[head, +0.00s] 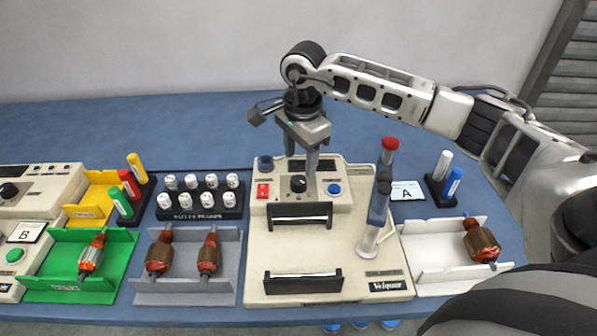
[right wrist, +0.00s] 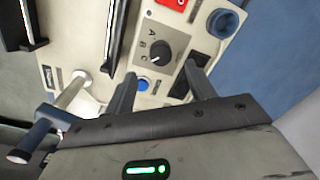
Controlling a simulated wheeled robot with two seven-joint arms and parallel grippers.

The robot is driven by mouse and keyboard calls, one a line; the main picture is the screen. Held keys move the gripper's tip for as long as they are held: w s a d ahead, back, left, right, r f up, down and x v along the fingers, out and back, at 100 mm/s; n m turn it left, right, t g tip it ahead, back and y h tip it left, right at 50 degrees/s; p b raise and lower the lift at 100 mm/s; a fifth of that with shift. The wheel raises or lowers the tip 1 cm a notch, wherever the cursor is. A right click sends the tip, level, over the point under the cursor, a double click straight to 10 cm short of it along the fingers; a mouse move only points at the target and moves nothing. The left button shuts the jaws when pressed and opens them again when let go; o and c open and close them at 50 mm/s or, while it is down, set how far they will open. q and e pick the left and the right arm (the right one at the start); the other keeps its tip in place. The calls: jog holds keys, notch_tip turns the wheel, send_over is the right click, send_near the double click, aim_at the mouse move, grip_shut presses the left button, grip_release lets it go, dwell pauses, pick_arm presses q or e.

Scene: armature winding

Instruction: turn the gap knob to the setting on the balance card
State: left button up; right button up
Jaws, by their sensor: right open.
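The gap knob (head: 298,184) is a round black knob on the panel of the middle beige machine (head: 370,277). In the right wrist view the knob (right wrist: 158,54) has the letters A, B and C beside it, and its white mark appears to point near C. A white card with the letter A (head: 408,190) lies right of the machine; another card with B (head: 27,232) is at the far left. My right gripper (head: 301,164) is open above the knob, fingers pointing down. Its fingers (right wrist: 159,70) are spread around the knob's near side, apart from it. My left gripper is out of view.
A red switch (head: 263,190) and blue button (head: 334,188) flank the knob. Trays with armatures (head: 208,256) and a rack of white spools (head: 200,212) are left; a white tray (head: 437,262) is right.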

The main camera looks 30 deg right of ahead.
aim_at(299, 180)
jog(key=f, duration=0.6)
jog(key=shift+w+p, duration=0.2)
jog(key=shift+p, duration=0.1)
jog(key=c, duration=1)
